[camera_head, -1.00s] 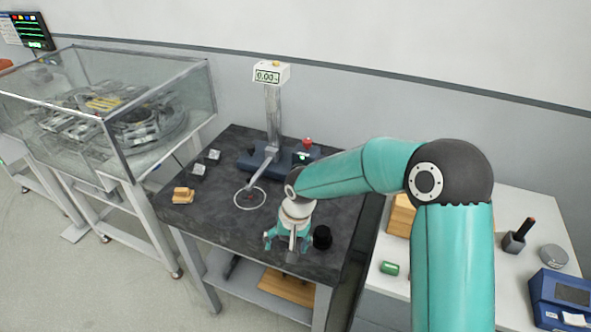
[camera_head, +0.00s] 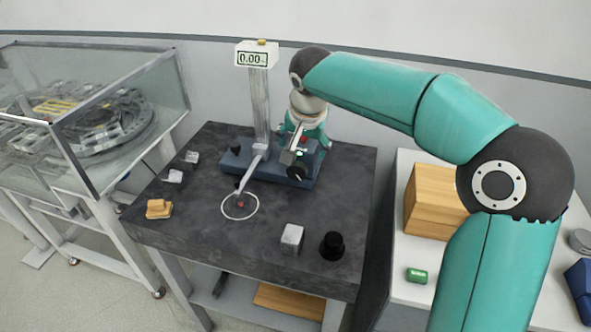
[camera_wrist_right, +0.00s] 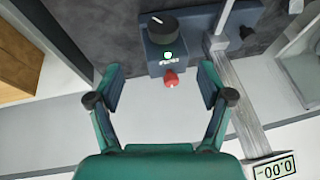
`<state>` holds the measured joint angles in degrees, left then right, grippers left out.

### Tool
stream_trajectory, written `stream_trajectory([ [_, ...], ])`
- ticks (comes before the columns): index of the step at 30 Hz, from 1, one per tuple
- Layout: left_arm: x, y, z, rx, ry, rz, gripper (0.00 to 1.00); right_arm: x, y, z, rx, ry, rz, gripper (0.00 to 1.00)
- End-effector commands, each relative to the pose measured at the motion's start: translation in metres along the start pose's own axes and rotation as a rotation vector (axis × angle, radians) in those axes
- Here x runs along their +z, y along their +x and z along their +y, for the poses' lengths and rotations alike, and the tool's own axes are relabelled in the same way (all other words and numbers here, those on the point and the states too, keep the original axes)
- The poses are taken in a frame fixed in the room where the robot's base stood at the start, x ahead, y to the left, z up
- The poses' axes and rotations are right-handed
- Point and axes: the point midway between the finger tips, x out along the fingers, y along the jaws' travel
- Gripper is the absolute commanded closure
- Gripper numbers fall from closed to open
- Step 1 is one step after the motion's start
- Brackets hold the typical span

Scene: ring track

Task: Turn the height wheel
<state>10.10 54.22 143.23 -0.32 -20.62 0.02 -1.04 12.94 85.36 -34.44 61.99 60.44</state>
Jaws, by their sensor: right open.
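The height gauge has a grey column (camera_head: 262,105), a 0.00 display (camera_head: 257,57) and a dark blue base (camera_head: 270,166) at the back of the dark table. A black wheel (camera_head: 297,170) with a pale mark is on the base's near right end; it also shows at the top of the right wrist view (camera_wrist_right: 163,27). My right gripper (camera_wrist_right: 161,80) is open and empty. Its fingers spread either side of a red button (camera_wrist_right: 171,78), with the wheel beyond them. In the head view it is behind the base's right end, partly hidden. My left gripper is not seen.
On the dark table (camera_head: 190,228) stand a grey metal block (camera_head: 292,238), a black cylinder (camera_head: 333,246), small grey blocks (camera_head: 173,176) and a tan piece (camera_head: 158,209). The gauge's arm reaches over a white circle (camera_head: 240,206). A glass-walled machine (camera_head: 85,110) stands left.

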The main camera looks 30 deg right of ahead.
Motion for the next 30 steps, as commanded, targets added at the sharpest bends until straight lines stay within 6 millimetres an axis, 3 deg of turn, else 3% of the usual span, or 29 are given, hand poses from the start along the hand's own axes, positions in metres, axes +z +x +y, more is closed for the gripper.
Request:
stream_trajectory([
  [9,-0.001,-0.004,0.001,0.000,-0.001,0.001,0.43,0.003,0.071,-0.005,0.002,-0.011,-0.007,0.21],
  [16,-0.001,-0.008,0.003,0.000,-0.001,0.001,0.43,0.004,0.114,-0.006,-0.001,-0.012,-0.007,0.21],
  [22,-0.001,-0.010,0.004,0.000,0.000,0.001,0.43,0.003,0.134,-0.007,-0.003,-0.012,-0.004,0.21],
  [30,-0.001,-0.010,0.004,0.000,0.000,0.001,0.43,0.003,0.139,-0.008,-0.005,-0.013,-0.003,0.21],
])
